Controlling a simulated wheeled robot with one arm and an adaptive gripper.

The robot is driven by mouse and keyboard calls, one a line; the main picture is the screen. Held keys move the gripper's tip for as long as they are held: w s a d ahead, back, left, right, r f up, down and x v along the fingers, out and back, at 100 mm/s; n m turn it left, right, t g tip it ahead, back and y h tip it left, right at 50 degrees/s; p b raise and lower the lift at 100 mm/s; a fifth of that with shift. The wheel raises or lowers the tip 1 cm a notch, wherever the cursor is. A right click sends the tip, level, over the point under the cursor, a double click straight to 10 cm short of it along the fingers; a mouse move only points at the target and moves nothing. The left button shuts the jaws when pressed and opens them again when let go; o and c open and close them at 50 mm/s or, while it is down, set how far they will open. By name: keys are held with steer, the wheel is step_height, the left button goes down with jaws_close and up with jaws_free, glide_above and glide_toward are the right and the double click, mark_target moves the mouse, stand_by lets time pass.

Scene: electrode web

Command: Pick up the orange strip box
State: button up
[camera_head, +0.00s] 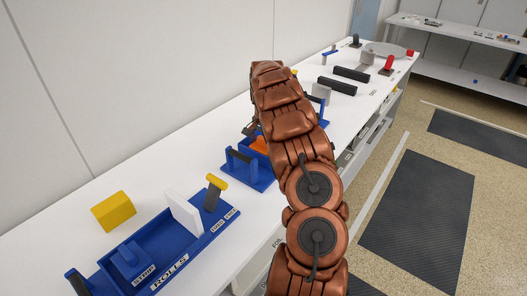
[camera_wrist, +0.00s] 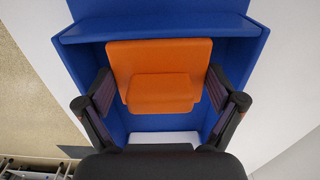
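The orange strip box (camera_wrist: 160,72) sits in a blue holder (camera_wrist: 82,35) in the wrist view, with a smaller raised orange block on its face. My gripper (camera_wrist: 167,100) has its two dark fingers spread wide, one at each side of the orange box. I cannot tell whether either finger touches it. In the head view only a small part of the orange box (camera_head: 259,144) shows beside my copper arm, inside the blue holder (camera_head: 243,168). My arm hides most of the gripper and box there.
Black bars (camera_head: 338,87) and red items (camera_head: 388,65) stand farther along the white table.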

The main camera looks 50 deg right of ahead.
steer(key=c, duration=0.5)
steer(key=shift+o, duration=0.2)
steer(key=shift+r, duration=0.1)
